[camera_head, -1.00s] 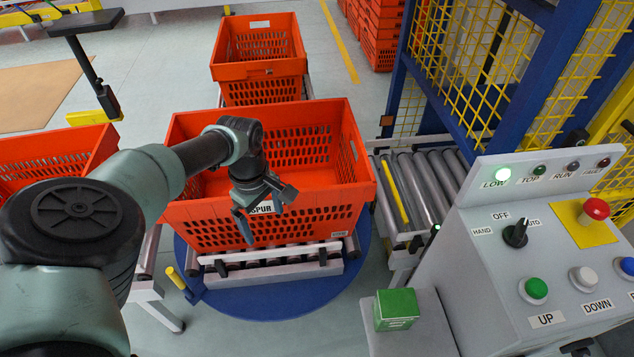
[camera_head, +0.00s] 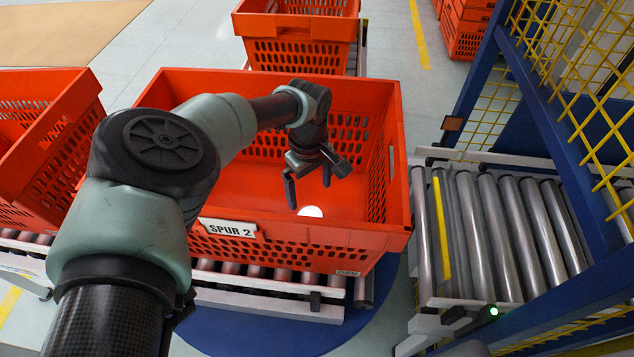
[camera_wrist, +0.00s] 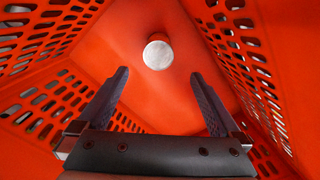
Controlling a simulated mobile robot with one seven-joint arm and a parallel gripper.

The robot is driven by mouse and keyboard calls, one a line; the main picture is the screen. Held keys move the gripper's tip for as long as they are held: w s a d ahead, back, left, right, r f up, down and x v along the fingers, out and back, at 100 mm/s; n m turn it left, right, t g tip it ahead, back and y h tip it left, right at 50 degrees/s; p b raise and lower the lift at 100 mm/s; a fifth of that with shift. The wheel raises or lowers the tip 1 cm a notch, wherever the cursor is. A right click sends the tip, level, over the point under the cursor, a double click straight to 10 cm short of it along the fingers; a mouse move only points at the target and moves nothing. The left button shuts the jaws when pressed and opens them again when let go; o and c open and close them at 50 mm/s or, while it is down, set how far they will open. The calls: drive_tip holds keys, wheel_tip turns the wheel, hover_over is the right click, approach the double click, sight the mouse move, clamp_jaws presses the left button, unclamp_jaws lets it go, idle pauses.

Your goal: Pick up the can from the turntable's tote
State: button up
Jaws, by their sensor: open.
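The orange turntable tote (camera_head: 300,237), labelled "SPUR 2", stands on rollers over the blue turntable in the head view. The can shows as a small white round top (camera_head: 311,212) inside it, partly hidden by the tote's front wall. In the wrist view the can (camera_wrist: 158,54) is seen from its pale end, on the tote floor, beyond the fingertips and centred between them. My gripper (camera_head: 308,190) is open and empty, pointing down into the tote. It also shows in the wrist view (camera_wrist: 159,82), apart from the can.
Another orange tote (camera_head: 300,55) stands behind, and one (camera_head: 40,150) stands at the left. A roller conveyor (camera_head: 500,235) and a blue frame with yellow mesh (camera_head: 580,80) are at the right. The tote's perforated walls (camera_wrist: 50,100) surround my gripper.

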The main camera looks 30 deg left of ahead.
sight(313, 212)
drive_tip(key=f+b, duration=0.1)
drive_tip(key=f, duration=0.1)
drive_tip(key=f+b, duration=0.1)
drive_tip(key=f, duration=0.1)
drive_tip(key=shift+w, duration=0.4)
wheel_tip(313, 212, down, 7)
drive_tip(key=b, duration=0.2)
drive_tip(key=shift+r+b, duration=0.2)
drive_tip(key=shift+b, duration=0.15)
drive_tip(key=f+b, duration=0.1)
drive_tip(key=f, duration=0.1)
drive_tip(key=f+b, duration=0.1)
drive_tip(key=f, duration=0.1)
drive_tip(key=f+b, duration=0.1)
drive_tip(key=f, duration=0.1)
drive_tip(key=shift+s+a, duration=0.2)
drive_tip(key=shift+a, duration=0.1)
drive_tip(key=shift+r, duration=0.1)
drive_tip(key=shift+c, duration=0.2)
clamp_jaws()
